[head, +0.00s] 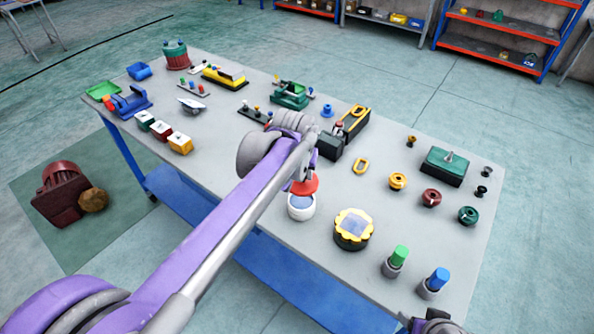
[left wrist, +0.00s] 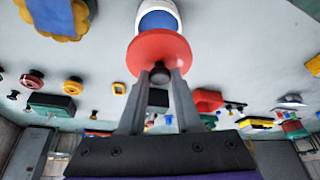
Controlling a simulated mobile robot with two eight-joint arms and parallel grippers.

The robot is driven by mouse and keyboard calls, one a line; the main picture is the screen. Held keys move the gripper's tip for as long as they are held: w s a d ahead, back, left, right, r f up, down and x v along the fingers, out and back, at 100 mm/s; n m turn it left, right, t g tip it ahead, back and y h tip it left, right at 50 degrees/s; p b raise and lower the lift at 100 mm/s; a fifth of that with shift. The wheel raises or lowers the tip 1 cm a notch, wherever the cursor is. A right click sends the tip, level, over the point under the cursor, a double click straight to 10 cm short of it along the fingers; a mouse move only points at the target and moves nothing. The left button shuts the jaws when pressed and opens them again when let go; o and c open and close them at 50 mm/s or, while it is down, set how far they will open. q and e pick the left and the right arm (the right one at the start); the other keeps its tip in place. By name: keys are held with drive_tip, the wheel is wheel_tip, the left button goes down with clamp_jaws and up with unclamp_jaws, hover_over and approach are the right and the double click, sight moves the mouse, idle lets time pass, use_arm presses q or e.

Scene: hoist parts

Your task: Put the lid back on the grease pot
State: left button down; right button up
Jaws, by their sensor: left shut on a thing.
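My left gripper (head: 304,173) is shut on the dark knob (left wrist: 159,74) of a round red lid (head: 305,186). The lid also shows in the left wrist view (left wrist: 158,50). The grease pot (head: 301,212) is white and round with a blue surface inside, and stands upright near the table's front edge. In the head view the lid is at the pot's far side and the blue inside shows in front of it. In the left wrist view the lid overlaps part of the pot (left wrist: 173,7). Any gap between them is hard to judge.
A yellow-rimmed round part (head: 352,242) stands right of the pot. A black block (head: 330,147) and a yellow link (head: 360,166) lie behind. Green-topped (head: 400,254) and blue-topped (head: 438,279) cylinders stand at front right. Bare table lies between these.

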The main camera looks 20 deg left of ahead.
sight(300, 185)
use_arm(q)
drive_tip(key=shift+a+f+b, duration=0.1)
drive_tip(key=shift+f+b, duration=0.35)
drive_tip(key=shift+f, duration=0.35)
wheel_tip(300, 185, down, 3)
drive_tip(key=shift+f+b, duration=0.1)
drive_tip(key=shift+b, duration=0.9)
drive_tip(key=shift+f+b, duration=0.4)
drive_tip(key=shift+f, duration=0.4)
use_arm(e)
drive_tip(key=f, duration=0.2)
drive_tip(key=s+f, duration=0.1)
drive_tip(key=f, duration=0.1)
drive_tip(key=shift+s+a+f, duration=0.1)
drive_tip(key=shift+s+f, duration=0.1)
drive_tip(key=shift+f, duration=0.2)
drive_tip(key=shift+r, duration=0.15)
use_arm(q)
drive_tip(key=shift+f, duration=0.15)
drive_tip(key=shift+c, duration=0.2)
unclamp_jaws()
use_arm(e)
drive_tip(key=shift+r, duration=0.15)
